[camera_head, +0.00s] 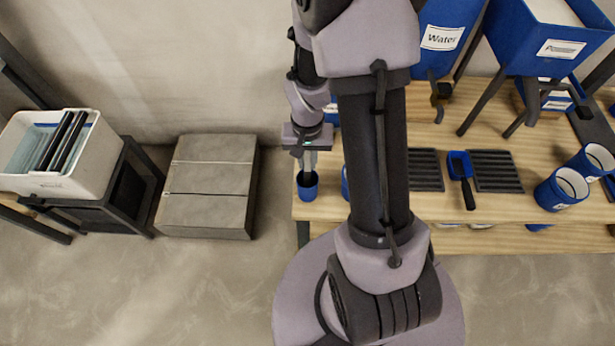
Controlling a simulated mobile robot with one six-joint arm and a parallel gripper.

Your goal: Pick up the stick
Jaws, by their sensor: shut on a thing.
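My gripper (308,168) points down just above a small blue cup (307,187) at the left end of the wooden table. Its narrow grey fingers are close together at the mouth of the cup. It is shut on a thin thing, which I take to be the stick. The stick itself is too small and too hidden by the fingers to make out clearly. The cup stands upright on the table, near its left edge.
The wooden table (440,207) holds dark ridged trays (497,171), a blue-headed scoop (461,166), blue cups (562,189) and a blue Water container (442,38). My arm hides part of the table. Left stand grey blocks (207,187) and a white bin (90,172).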

